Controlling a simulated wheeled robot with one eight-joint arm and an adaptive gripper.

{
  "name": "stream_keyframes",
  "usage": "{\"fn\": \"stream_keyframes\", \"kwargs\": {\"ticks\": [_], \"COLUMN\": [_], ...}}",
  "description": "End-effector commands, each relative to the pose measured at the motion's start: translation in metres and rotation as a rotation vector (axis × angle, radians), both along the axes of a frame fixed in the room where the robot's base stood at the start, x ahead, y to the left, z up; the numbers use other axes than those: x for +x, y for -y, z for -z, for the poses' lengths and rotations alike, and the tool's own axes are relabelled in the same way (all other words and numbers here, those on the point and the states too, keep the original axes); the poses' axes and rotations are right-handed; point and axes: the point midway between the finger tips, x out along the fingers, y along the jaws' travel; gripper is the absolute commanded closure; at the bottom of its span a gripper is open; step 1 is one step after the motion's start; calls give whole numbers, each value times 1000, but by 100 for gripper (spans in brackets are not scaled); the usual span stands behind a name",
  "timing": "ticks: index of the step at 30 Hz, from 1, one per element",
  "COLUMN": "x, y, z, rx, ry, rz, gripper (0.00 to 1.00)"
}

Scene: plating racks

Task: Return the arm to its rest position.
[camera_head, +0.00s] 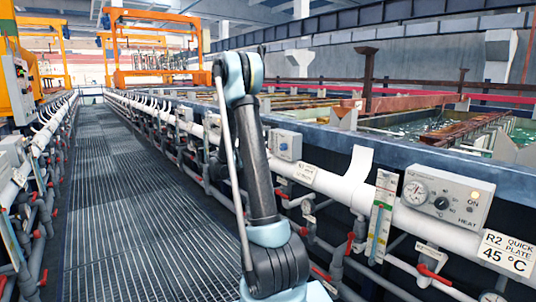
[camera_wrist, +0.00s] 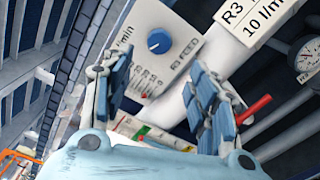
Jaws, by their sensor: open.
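My gripper (camera_wrist: 160,100) shows in the wrist view with its two blue-padded fingers spread apart and nothing between them. Behind the fingers is a white control box with a blue knob (camera_wrist: 158,42), beside a white pipe (camera_wrist: 222,62) with a label reading R3. In the head view my arm (camera_head: 255,165) stands raised at the picture's middle, in front of the right-hand row of tanks. The gripper itself cannot be made out in the head view.
A grated walkway (camera_head: 125,200) runs clear to the back on the left. A heat control box with a dial (camera_head: 447,195) and an R2 quick plate sign (camera_head: 507,252) are at the right. Red valve handles (camera_head: 434,275) stick out below the pipes. Orange gantries (camera_head: 150,45) stand far back.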

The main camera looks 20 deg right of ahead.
Motion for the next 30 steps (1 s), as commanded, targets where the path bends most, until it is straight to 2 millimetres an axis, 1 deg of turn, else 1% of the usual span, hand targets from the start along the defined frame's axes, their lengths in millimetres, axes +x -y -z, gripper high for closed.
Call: {"fn": "stream_keyframes", "kwargs": {"ticks": [1,5,14,17,20,23,30], "x": [-1,-3,-3,-8,-20,-39,-92], "y": [-4,-7,-7,-5,-2,1,6], "z": [0,0,0,-2,-5,-9,-12], "rx": [0,0,1,19,65,136,322], "ry": [0,0,1,2,5,13,33], "rz": [-1,0,0,2,7,14,39], "gripper": [46,46,46,46,46,46,46]}}
